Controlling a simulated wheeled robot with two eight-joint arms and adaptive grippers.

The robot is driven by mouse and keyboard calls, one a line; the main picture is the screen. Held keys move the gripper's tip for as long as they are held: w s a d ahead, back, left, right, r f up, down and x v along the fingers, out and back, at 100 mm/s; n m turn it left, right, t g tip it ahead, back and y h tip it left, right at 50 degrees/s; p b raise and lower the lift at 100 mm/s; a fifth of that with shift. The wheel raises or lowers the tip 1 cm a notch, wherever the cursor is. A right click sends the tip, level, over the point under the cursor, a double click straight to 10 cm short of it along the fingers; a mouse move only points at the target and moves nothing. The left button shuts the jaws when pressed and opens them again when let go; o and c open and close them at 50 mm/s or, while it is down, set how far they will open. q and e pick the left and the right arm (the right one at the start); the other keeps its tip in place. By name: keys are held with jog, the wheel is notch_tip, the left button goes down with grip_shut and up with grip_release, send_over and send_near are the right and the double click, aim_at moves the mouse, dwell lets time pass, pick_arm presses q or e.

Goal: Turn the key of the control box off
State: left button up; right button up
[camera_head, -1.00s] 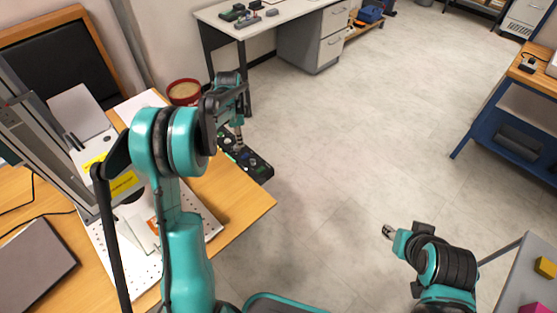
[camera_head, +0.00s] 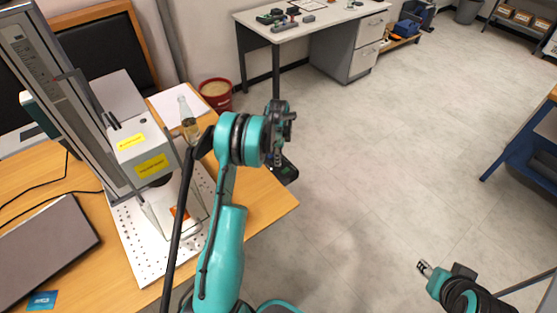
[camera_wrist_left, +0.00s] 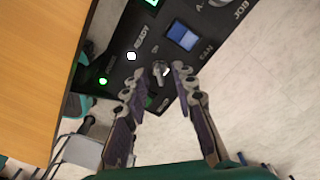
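The black control box (camera_wrist_left: 205,55) fills the upper middle of the left wrist view. Its key (camera_wrist_left: 160,70) is a small grey metal piece standing in the panel, beside a blue switch and the READY label. My left gripper (camera_wrist_left: 158,76) is open, with one fingertip on each side of the key; I cannot tell whether either touches it. In the head view the box (camera_head: 288,173) shows only partly behind my left arm, at the table's right edge. My right gripper (camera_head: 425,268) is at the lower right, away from the box; its opening is too small to judge.
The wooden table (camera_head: 262,200) carries the laser marker (camera_head: 140,155), a glass bottle (camera_head: 188,125) and a laptop (camera_head: 45,250). A green lamp (camera_wrist_left: 103,81) and a white lamp (camera_wrist_left: 131,56) are lit on the panel. A red bin (camera_head: 216,95) stands behind. The floor to the right is clear.

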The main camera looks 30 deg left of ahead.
pick_arm(q)
grip_shut()
jog(key=shift+n, duration=0.4)
jog(key=n, duration=0.3)
jog(key=shift+n, duration=0.3)
jog(key=n, duration=0.3)
jog(key=shift+n, duration=0.3)
jog(key=n, duration=0.5)
jog(key=shift+n, duration=2.5)
